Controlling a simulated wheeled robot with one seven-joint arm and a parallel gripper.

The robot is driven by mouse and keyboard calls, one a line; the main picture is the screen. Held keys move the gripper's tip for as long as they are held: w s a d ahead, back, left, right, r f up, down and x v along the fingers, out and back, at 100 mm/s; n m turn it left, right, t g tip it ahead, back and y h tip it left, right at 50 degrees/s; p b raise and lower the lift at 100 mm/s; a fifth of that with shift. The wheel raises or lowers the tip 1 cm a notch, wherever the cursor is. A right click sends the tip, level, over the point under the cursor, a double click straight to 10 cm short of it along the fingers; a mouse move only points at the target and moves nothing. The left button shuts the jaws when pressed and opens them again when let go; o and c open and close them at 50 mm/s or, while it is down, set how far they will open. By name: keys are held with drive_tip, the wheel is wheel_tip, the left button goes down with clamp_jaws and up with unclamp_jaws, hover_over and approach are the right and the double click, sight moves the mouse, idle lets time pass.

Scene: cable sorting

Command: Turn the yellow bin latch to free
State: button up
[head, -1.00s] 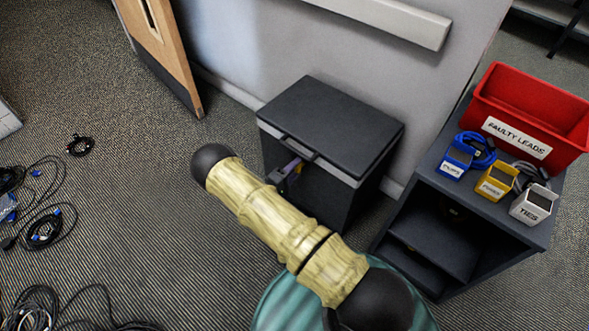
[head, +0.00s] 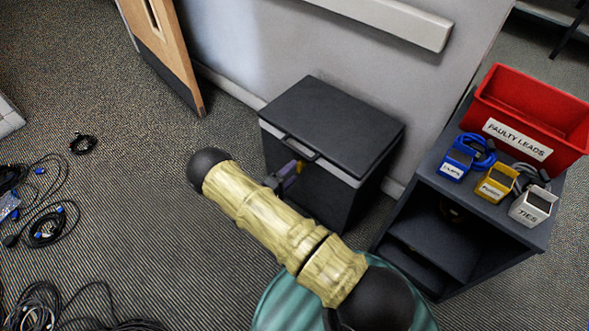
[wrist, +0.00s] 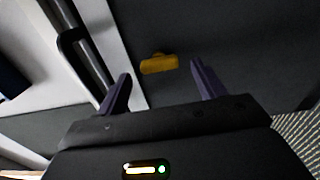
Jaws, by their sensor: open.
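The yellow bin latch (wrist: 158,64) is a small tab on the front of the dark grey bin; in the wrist view it sits ahead of my fingers, between them. It also shows as a small yellow spot in the head view (head: 301,166), just below the lid handle. The bin (head: 335,115) stands against the wall with its lid down. My gripper (wrist: 160,90) is open, its two purple fingers apart with nothing between them. In the head view my gripper (head: 290,172) is close to the bin front, partly hidden by my arm.
The bin's lid handle (wrist: 70,38) is near my left finger in the wrist view. A dark shelf unit (head: 433,178) with small bins and a red "FAULTY LEADS" box (head: 560,115) stands at right. Cables (head: 45,225) lie on the floor at left.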

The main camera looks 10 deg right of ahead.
drive_tip(key=p+v, duration=0.3)
drive_tip(key=v, duration=1.1)
drive_tip(key=shift+s+a, duration=0.3)
